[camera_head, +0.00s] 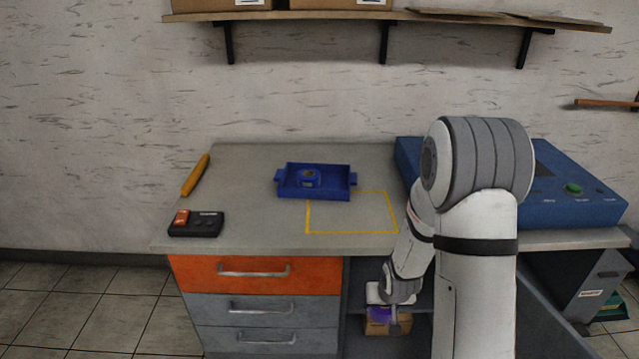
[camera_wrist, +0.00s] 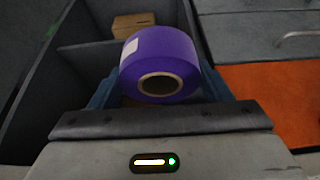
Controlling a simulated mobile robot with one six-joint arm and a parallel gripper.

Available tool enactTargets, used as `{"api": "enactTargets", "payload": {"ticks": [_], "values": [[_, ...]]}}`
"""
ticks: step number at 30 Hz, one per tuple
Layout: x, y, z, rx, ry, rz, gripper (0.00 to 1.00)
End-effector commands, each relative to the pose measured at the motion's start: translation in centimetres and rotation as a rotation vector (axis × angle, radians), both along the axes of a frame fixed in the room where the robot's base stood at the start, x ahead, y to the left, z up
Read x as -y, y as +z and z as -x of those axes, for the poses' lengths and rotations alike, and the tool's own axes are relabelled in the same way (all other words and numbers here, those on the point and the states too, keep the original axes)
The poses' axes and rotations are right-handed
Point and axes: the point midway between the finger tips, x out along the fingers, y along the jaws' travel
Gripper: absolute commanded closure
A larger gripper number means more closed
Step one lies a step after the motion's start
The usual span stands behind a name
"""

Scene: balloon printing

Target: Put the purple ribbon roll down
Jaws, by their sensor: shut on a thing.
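The purple ribbon roll (camera_wrist: 183,52) has a brown core and a white label. In the wrist view it sits between the two blue fingers of my gripper (camera_wrist: 160,84), which is shut on it. In the head view my gripper (camera_head: 390,312) is below the tabletop, in front of the open shelf compartment right of the drawers. Only a small purple part of the roll (camera_head: 381,313) shows there; my gripper hides the rest. I cannot tell whether the roll touches anything beneath it.
A cardboard box (camera_wrist: 133,23) stands in the open compartment. The orange drawer (camera_head: 240,274) is beside it. The worktop (camera_head: 250,225) holds a blue tray (camera_head: 318,193), a black device (camera_head: 197,228), an orange-yellow tool (camera_head: 196,175) and a large blue machine (camera_head: 575,200). The yellow-outlined area looks mostly clear.

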Motion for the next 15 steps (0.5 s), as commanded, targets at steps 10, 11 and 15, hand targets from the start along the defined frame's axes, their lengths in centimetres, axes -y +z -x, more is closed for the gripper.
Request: {"api": "enactTargets", "payload": {"ticks": [10, 11, 15], "values": [[-0.3, 0.6, 0.0, 0.001, 0.009, 0.000, 0.56], [-0.3, 0.9, 0.0, 0.001, 0.009, 0.000, 0.56], [-0.5, 2.7, -0.3, 0.005, 0.014, 0.002, 0.56]]}}
